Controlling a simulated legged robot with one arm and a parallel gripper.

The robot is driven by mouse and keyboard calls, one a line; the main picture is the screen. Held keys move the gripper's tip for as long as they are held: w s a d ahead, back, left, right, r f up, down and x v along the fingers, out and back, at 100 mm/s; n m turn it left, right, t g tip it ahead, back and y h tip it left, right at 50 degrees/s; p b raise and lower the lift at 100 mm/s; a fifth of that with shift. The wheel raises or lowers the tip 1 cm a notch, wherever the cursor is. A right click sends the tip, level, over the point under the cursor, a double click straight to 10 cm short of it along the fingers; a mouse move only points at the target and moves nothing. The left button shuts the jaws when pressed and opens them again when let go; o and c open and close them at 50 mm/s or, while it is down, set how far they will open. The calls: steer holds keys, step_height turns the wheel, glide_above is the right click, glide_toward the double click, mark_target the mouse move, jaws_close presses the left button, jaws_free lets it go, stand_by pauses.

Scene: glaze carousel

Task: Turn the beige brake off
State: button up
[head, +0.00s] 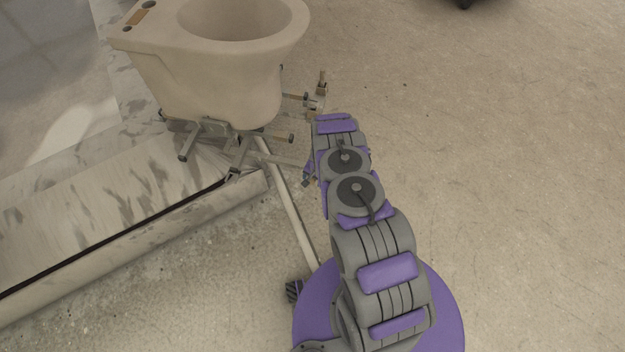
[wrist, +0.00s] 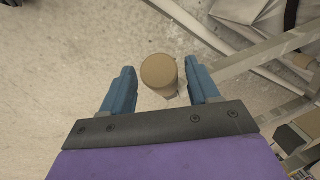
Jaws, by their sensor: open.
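In the wrist view, a round beige knob end (wrist: 159,72), which looks like the beige brake, sits between the two blue fingers of my gripper (wrist: 160,68). In the head view, small beige-ended levers (head: 322,77) stick out from the metal frame beside my arm. I cannot tell which of them is the knob in the wrist view. My fingers are hidden behind my arm there.
A beige toilet bowl (head: 220,75) stands on the metal frame (head: 215,130), left of my arm. A pale pole (head: 290,215) runs from the frame toward my base. A marble-faced ledge (head: 120,215) lies at left. The floor (head: 500,150) at right is clear.

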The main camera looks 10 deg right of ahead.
steer(key=shift+a+f, duration=0.1)
steer(key=shift+f, duration=0.25)
steer(key=shift+w, duration=0.1)
steer(key=shift+a, duration=0.2)
steer(key=shift+d, duration=0.1)
jaws_close()
